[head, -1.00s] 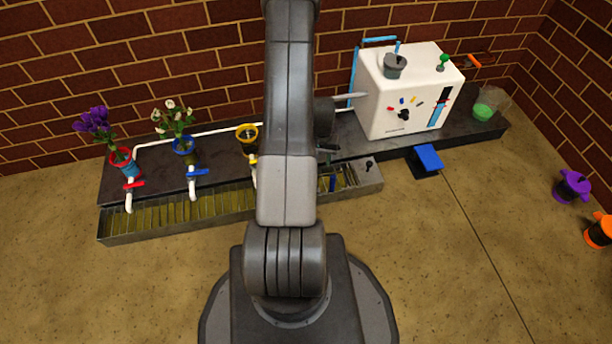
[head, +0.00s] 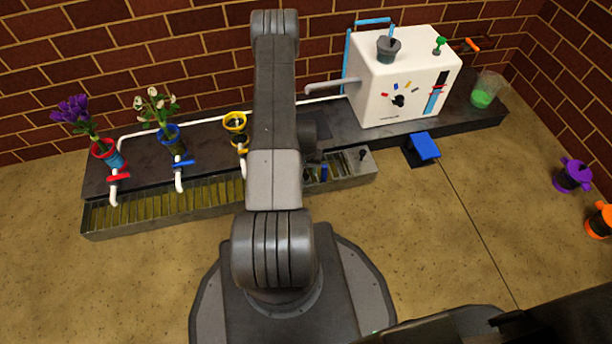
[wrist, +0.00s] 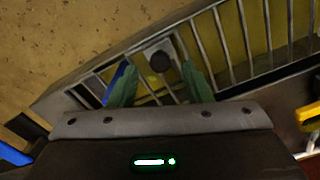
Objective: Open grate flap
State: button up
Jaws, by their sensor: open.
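The grate (head: 165,207) is a long metal trough with slats along the counter's front edge. Its right end section (head: 368,167) has a dark knob (head: 361,154). In the wrist view a round black knob (wrist: 160,61) sits on a light grey plate among the slats (wrist: 230,45). My gripper (wrist: 158,67) is open, its two green fingers apart to the left and right of this knob. I cannot tell whether they touch it. In the head view my arm hides part of the grate and most of the gripper.
A white machine (head: 400,85) stands on the counter at right, with a blue pedal (head: 424,146) on the floor below. Red (head: 108,154), blue (head: 172,140) and yellow (head: 235,122) pots stand behind tap pipes. A glass with green contents (head: 485,92) stands far right.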

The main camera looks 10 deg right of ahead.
jog(key=shift+f+b, duration=0.3)
jog(key=shift+f, duration=1.05)
grip_shut()
jog(key=shift+r, duration=0.15)
